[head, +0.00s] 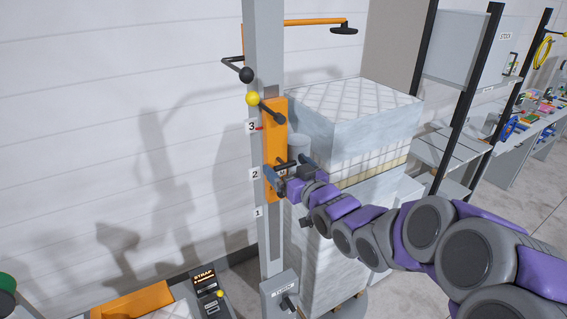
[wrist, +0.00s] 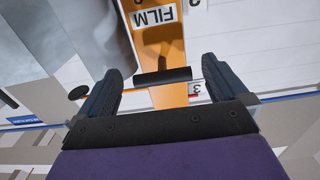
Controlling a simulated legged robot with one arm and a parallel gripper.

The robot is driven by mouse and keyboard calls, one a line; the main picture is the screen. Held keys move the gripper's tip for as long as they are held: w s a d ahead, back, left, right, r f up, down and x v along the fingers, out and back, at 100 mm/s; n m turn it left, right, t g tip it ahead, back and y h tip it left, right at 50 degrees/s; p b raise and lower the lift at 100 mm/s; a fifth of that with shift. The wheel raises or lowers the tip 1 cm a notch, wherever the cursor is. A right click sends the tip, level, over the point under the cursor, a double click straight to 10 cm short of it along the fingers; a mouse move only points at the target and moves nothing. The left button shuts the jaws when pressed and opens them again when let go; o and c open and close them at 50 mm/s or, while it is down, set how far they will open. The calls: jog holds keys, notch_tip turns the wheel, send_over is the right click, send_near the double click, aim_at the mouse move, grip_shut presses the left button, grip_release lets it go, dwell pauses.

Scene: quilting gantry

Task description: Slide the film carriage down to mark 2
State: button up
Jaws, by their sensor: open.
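The orange film carriage (head: 273,150) sits on the grey upright column (head: 263,45). Its red pointer (head: 259,128) is level with the mark 3 label (head: 251,127). The mark 2 label (head: 254,174) and mark 1 label (head: 257,213) are lower on the column. My gripper (head: 286,169) is open at the lower part of the carriage. In the wrist view, the black handle bar (wrist: 163,77) lies between the two spread fingers of my gripper (wrist: 160,78), with gaps at both sides. The FILM label (wrist: 153,17) shows on the carriage (wrist: 158,45) beyond it.
A yellow-knobbed lever (head: 253,99) juts from the carriage top, and a black-knobbed lever (head: 246,75) is above it. A film-wrapped stack (head: 350,125) stands close behind the column. A grey box (head: 279,290) is at the column's foot, beside a STRAP machine (head: 205,280).

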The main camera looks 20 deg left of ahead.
jog(key=shift+w+r, duration=0.1)
jog(key=shift+w, duration=0.2)
jog(key=shift+a, duration=0.45)
jog(key=shift+a+f, duration=0.2)
jog(key=shift+a, duration=0.3)
jog(key=shift+c, duration=1.2)
jog(key=shift+w+d, duration=0.1)
jog(key=shift+d, duration=0.2)
jog(key=c, duration=1.2)
jog(key=shift+o, duration=0.2)
notch_tip(320, 180, down, 15)
jog(key=b, duration=0.7)
jog(key=shift+f, duration=0.15)
